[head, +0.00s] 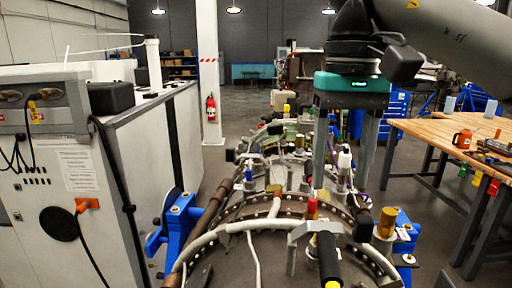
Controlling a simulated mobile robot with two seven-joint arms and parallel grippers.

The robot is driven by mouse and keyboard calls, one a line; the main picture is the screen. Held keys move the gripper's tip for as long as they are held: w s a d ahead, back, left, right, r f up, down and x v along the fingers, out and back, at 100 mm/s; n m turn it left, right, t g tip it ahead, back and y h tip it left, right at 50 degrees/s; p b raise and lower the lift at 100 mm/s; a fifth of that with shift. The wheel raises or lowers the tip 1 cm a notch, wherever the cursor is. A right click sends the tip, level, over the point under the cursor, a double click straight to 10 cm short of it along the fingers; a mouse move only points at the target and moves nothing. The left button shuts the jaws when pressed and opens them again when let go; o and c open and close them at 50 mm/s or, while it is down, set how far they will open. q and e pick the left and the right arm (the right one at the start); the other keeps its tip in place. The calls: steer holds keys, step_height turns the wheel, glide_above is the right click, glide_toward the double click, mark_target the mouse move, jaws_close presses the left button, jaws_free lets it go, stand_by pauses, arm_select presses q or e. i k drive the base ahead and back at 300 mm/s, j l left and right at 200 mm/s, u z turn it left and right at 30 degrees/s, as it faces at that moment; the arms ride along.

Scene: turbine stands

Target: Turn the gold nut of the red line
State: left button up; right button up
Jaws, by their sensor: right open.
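The turbine (225,222) lies in its stand in front of me, with pipes, hoses and fittings on it. A red fitting (311,206) stands upright on it near the middle. A gold cylindrical fitting (387,221) stands at its right side, and a smaller gold piece (274,189) sits left of the red fitting. I cannot tell which gold part is the nut of the red line. My right gripper (341,188) points down over the turbine, open, its two long grey fingers apart with white-topped fittings behind or between them. My left gripper is not in view.
A grey cabinet (150,130) with cables stands at the left. A wooden workbench (450,135) with an orange mug (462,139) and tools is at the right. A black handle (328,258) rises close in front. Blue stand brackets (181,222) flank the turbine.

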mark_target(308, 216)
steer(key=k, duration=1.6)
